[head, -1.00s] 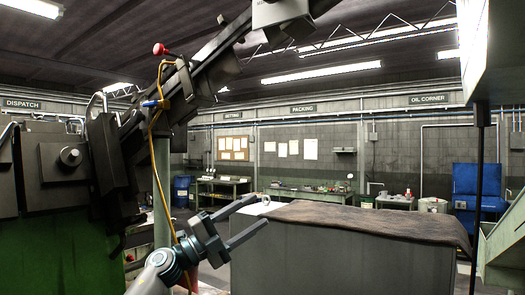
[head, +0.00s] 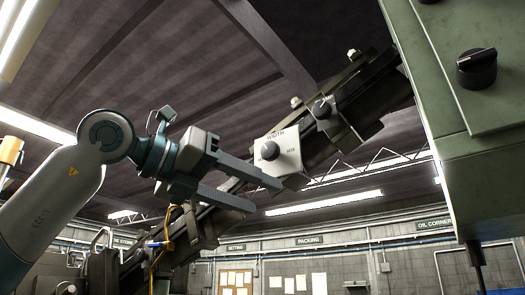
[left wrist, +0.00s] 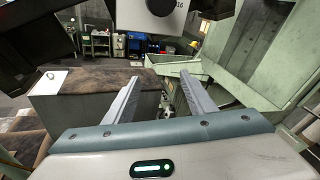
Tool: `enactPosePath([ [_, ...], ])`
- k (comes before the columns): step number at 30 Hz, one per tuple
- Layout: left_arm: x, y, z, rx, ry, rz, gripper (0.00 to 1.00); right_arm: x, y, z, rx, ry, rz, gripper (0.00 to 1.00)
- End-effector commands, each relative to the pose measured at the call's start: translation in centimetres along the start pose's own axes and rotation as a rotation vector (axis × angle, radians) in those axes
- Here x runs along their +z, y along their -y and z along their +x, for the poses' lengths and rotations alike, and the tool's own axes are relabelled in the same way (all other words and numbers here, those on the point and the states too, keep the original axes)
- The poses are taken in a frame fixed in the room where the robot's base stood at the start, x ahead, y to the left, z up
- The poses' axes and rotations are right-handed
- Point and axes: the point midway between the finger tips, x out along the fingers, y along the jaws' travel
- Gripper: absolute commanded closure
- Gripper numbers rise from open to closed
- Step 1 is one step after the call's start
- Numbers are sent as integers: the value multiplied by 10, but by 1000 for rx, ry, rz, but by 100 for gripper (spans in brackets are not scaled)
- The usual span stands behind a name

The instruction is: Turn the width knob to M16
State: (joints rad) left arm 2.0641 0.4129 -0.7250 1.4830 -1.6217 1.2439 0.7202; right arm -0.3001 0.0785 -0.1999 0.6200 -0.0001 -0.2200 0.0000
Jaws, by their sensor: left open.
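The width knob (head: 270,151) is a dark round knob on a white plate (head: 289,160) marked WIDTH, fixed to the dark sloping rail. A small label, which looks like M16, is at the plate's lower right. My left gripper (head: 268,196) is open and empty, with its two fingers pointing right, just below and left of the plate. In the left wrist view the knob (left wrist: 153,17) is partly shown at the top edge, beyond and above the open fingers (left wrist: 155,90). The gripper appears apart from the knob. My right gripper is not in view.
The dark sloping rail (head: 365,100) carries another knob (head: 321,108) farther up. A green cabinet with a black rotary switch (head: 477,68) hangs close on the right. In the left wrist view a grey block with a brown cover (left wrist: 95,87) stands below.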

Motion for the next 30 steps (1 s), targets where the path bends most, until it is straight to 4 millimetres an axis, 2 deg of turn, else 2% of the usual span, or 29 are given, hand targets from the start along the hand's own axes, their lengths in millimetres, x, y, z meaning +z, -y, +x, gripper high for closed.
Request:
enactPosePath([
  [1,10,14,-18,51,23,47,50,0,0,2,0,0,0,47],
  [6,36,48,-73,221,103,158,50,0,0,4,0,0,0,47],
  [9,48,64,-102,301,150,198,50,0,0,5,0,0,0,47],
  [12,55,75,-121,355,186,222,50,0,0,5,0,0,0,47],
  [18,60,82,-136,395,213,235,50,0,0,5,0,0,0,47],
  [30,60,81,-134,393,212,235,50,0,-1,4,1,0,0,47],
])
